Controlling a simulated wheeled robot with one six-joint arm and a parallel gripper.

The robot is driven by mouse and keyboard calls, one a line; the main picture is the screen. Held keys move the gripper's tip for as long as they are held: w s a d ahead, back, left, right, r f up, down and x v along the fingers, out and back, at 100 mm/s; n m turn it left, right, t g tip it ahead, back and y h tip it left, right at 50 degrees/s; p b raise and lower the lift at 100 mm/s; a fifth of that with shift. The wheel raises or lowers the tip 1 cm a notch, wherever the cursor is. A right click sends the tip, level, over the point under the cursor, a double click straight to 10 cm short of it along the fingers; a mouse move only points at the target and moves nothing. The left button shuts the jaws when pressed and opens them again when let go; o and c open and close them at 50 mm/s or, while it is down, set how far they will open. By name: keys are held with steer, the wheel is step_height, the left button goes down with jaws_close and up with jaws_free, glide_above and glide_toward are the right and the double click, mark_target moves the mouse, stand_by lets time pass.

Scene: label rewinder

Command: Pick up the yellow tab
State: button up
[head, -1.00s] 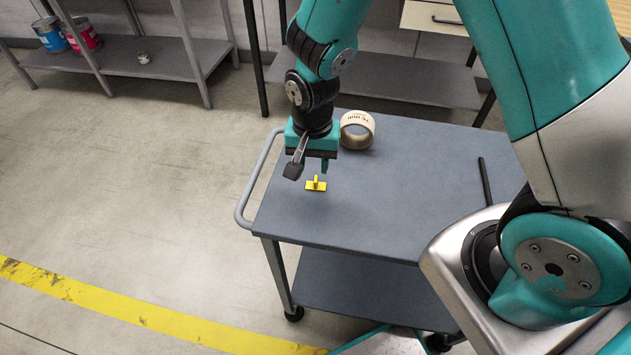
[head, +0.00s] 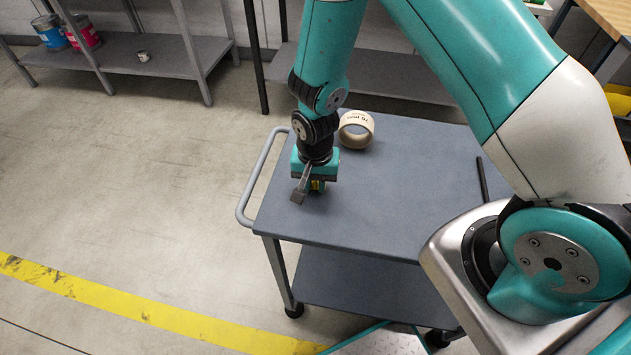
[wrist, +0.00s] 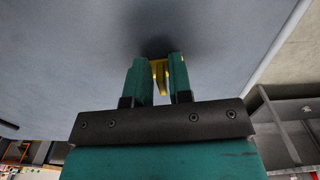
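The yellow tab (head: 316,185) is on the grey cart top, mostly hidden by my gripper in the head view. In the wrist view, the upright part of the yellow tab (wrist: 160,74) shows between the two teal fingers, and bits of its base show beyond them. My gripper (head: 314,188) points down over the tab, low at the cart top. In the wrist view my gripper (wrist: 161,72) has one finger on each side of the tab. I cannot tell whether both fingers touch it.
A cream tape roll (head: 356,129) lies on the cart top (head: 400,190) just behind my gripper. A dark rod (head: 482,179) is at the cart's right side. The cart's handle (head: 257,180) is at the left. The cart top between is clear.

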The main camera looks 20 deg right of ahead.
mark_target(315, 182)
jaws_close()
step_height(315, 182, up, 20)
steer(key=shift+b, duration=0.4)
